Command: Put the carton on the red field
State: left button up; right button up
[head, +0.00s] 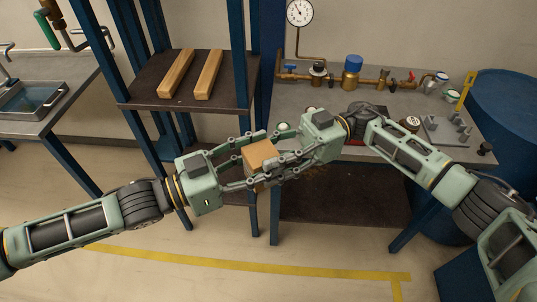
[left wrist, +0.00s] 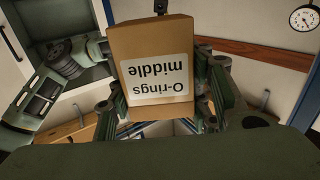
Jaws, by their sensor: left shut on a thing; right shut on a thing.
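The carton (head: 260,154) is a small brown box held in the air between my two grippers, in front of the shelf rack and the bench. In the left wrist view the carton (left wrist: 152,52) shows a white label reading "O-rings middle", upside down in the picture. My left gripper (head: 246,160) is shut on the carton from the left. My right gripper (head: 284,148) is shut on it from the right. A small red patch (head: 355,142) shows on the bench, mostly hidden by my right arm; I cannot tell its full extent.
The bench (head: 335,95) carries brass piping with valves, a blue-capped meter (head: 353,70) and a grey fixture (head: 447,130). Two wooden bars (head: 192,74) lie on the rack shelf. A sink (head: 32,98) is at left, a blue drum (head: 510,110) at right.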

jog(key=c, duration=0.4)
pick_arm(q)
jog(key=o, duration=1.3)
pick_arm(e)
jog(key=shift+c, duration=0.5)
